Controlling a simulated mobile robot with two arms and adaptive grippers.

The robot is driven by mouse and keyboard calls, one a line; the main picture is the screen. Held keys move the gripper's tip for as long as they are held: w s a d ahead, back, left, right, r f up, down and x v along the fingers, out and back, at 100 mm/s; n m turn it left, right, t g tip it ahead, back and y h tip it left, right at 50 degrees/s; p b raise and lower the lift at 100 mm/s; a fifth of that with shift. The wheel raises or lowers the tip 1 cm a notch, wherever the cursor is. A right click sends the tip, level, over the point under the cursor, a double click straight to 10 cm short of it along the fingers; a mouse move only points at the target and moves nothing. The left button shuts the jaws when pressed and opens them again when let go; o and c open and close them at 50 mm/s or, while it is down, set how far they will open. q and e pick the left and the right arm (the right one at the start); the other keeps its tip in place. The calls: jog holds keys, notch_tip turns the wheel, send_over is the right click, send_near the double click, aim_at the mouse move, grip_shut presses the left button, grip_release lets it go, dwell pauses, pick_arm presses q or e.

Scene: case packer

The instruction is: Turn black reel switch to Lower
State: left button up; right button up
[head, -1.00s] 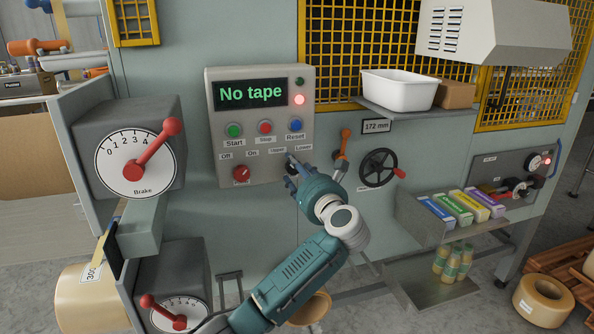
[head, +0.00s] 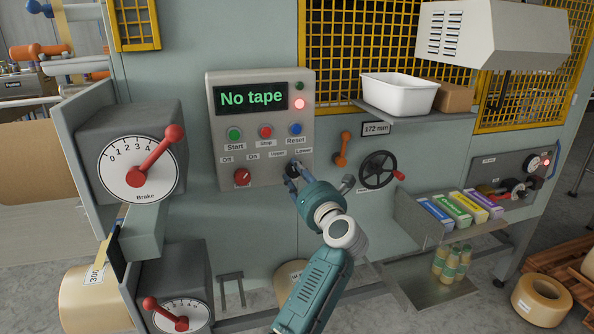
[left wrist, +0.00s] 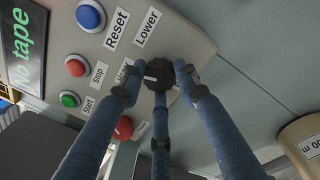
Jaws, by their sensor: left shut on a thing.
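The black reel switch (left wrist: 158,74) is a small round dark knob at the lower right of the grey control panel (head: 262,75). In the left wrist view a white mark on it points left, toward the partly hidden Upper label (left wrist: 123,72). The Lower label (left wrist: 148,27) lies above the knob there. In the head view the knob is mostly hidden by my fingers, just below the Upper and Lower labels. My left gripper (head: 293,174) has its three blue fingers closed around the knob. My right gripper is not in view.
A red Off/On selector (head: 242,177) sits to the left on the panel, below the Start, Stop and Reset buttons. A black handwheel (head: 378,170) and an orange lever (head: 343,150) are to the right. The display (head: 250,97) reads "No tape".

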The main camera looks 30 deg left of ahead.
pick_arm(q)
jog(key=shift+o, duration=0.2)
jog(key=m+p, duration=0.2)
jog(key=m, duration=0.1)
jog(key=m+p, duration=0.3)
jog(key=m+t+p, duration=0.1)
jog(key=m+p, duration=0.1)
jog(key=p, duration=0.1)
jog(key=shift+r+m, duration=0.4)
jog(key=shift+f+m+p, duration=0.2)
jog(key=shift+m+p, duration=1.6)
jog(key=shift+p, duration=0.1)
jog(key=shift+c, duration=0.2)
jog(key=shift+o, duration=0.2)
jog(key=shift+c, duration=0.2)
